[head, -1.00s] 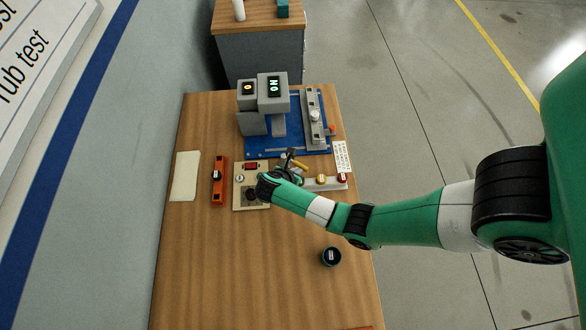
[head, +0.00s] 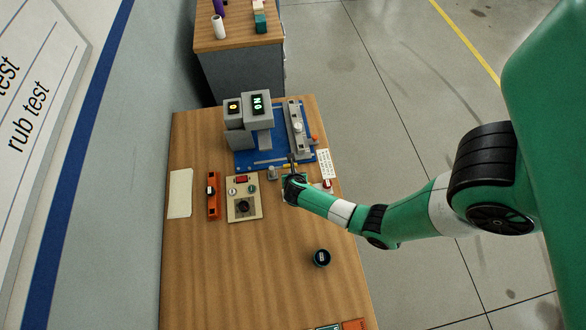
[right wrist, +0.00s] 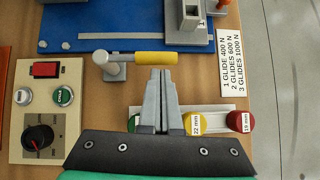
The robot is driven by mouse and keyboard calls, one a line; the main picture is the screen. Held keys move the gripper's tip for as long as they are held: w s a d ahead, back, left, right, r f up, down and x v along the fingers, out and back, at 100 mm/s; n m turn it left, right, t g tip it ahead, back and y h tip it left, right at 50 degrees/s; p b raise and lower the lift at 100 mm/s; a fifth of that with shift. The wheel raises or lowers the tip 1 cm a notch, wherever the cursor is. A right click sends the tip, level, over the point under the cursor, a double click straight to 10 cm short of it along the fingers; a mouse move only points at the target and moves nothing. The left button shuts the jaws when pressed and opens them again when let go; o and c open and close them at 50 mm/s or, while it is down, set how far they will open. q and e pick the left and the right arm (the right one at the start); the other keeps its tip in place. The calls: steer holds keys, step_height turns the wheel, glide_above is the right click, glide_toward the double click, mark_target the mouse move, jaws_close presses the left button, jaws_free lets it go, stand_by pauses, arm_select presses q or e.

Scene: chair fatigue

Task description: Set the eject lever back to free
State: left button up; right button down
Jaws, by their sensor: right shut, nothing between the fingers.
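A lever with a grey post and a yellow grip (right wrist: 155,58) shows in the right wrist view, its arm lying crosswise and its grip pointing right. I take it for the eject lever; no label on it is readable. In the head view its grey post (head: 272,173) stands just left of my right gripper (head: 292,162), which partly hides the lever. In the right wrist view my right gripper (right wrist: 163,78) is shut and empty, its fingertips at the near side of the yellow grip. I cannot tell whether they touch it. My left gripper is out of view.
A beige control panel (head: 234,212) with a dial and buttons lies left of the lever. A blue-based test machine (head: 244,160) stands behind. Yellow and red labelled pieces (right wrist: 240,121) sit right of my fingers. A dark round cup (head: 321,258) stands on the open front table.

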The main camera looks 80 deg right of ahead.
steer(key=shift+w+d+p, duration=0.1)
steer(key=shift+d+p, duration=0.3)
steer(key=shift+d, duration=0.35)
steer(key=shift+s+a+r+p, duration=0.25)
steer(key=shift+a+r+p, duration=0.05)
steer(key=shift+p, duration=0.2)
steer(key=s+a+f+p+v, duration=0.1)
steer(key=p+v, duration=0.3)
steer(key=v, duration=0.8)
steer(key=shift+s+p, duration=0.35)
steer(key=shift+s, duration=0.4)
steer(key=shift+f, duration=0.1)
